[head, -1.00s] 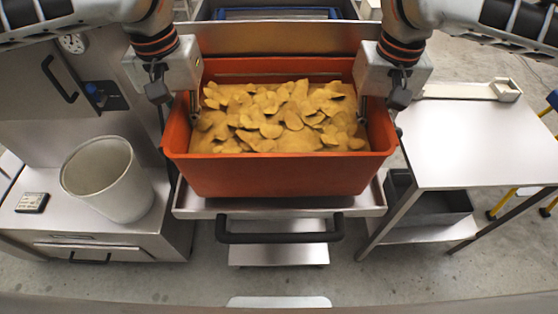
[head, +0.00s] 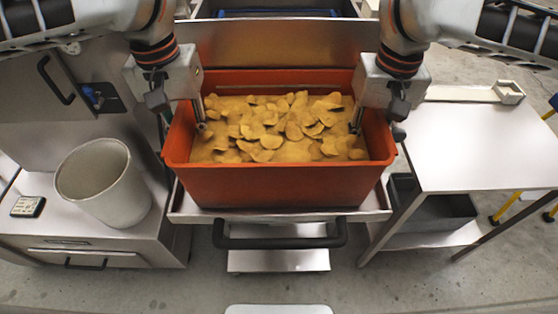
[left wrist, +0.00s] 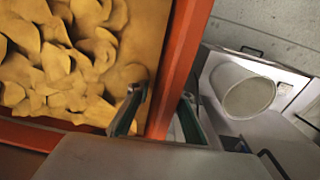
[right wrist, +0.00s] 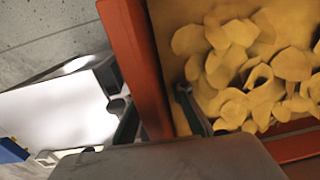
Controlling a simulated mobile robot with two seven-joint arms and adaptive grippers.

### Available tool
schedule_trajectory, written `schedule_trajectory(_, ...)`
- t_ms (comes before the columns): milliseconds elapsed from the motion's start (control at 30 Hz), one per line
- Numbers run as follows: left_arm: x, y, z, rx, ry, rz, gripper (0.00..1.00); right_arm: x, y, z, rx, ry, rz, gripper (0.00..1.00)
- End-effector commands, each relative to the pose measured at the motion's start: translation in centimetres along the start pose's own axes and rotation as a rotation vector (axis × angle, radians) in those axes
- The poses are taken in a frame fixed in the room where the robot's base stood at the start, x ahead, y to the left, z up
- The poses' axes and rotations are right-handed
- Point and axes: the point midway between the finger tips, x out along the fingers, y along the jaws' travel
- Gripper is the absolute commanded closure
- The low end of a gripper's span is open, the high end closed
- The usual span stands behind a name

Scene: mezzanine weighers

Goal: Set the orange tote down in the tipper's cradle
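The orange tote (head: 280,187), full of yellow chips (head: 285,128), sits upright and level in the steel cradle (head: 183,208), with a steel back panel (head: 280,42) behind it. Its underside is hidden. My left gripper (head: 192,122) straddles the tote's left wall, and my right gripper (head: 372,122) straddles its right wall. In the left wrist view one finger is inside the wall and one outside, with gaps on both sides. The right wrist view shows a finger on each side of the wall, the inner one clear of it. Both grippers look open.
A grey bucket (head: 103,183) stands on a steel cabinet at left, beside a small keypad (head: 28,206). A steel table (head: 475,145) is at right, with a dark bin (head: 440,217) on its lower shelf. A black handle (head: 280,241) runs across the cradle's front.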

Motion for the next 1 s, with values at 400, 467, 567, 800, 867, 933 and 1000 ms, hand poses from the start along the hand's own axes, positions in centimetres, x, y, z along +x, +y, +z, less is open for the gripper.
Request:
schedule_trajectory(400, -7.0, 0.0, -0.1, 0.000, 0.006, -0.001, 0.79, 0.0, -0.1, 0.0, -0.001, 0.000, -0.001, 0.79)
schedule_trajectory(467, -8.0, 0.0, -0.1, -0.001, 0.006, -0.001, 0.79, 0.0, -0.1, 0.0, -0.001, 0.000, -0.001, 0.79)
schedule_trajectory(567, -9.5, 0.0, 0.0, -0.001, 0.006, -0.001, 0.79, 0.0, -0.1, 0.0, -0.001, 0.000, -0.001, 0.79)
schedule_trajectory(800, -11.4, -0.1, 0.0, -0.001, 0.002, -0.001, 0.79, 0.0, -0.1, 0.0, -0.001, 0.000, -0.001, 0.79)
schedule_trajectory(867, -11.5, -0.1, 0.0, -0.001, 0.002, -0.001, 0.79, -0.2, -0.1, 0.0, -0.001, 0.000, -0.001, 0.79)
schedule_trajectory(933, -11.6, -0.1, 0.0, 0.000, 0.001, -0.001, 0.79, -0.6, -0.1, 0.0, -0.001, 0.002, -0.001, 0.79)
schedule_trajectory(1000, -11.6, -0.1, 0.0, 0.000, 0.001, -0.001, 0.79, -1.3, 0.0, -0.1, -0.001, 0.004, 0.000, 0.79)
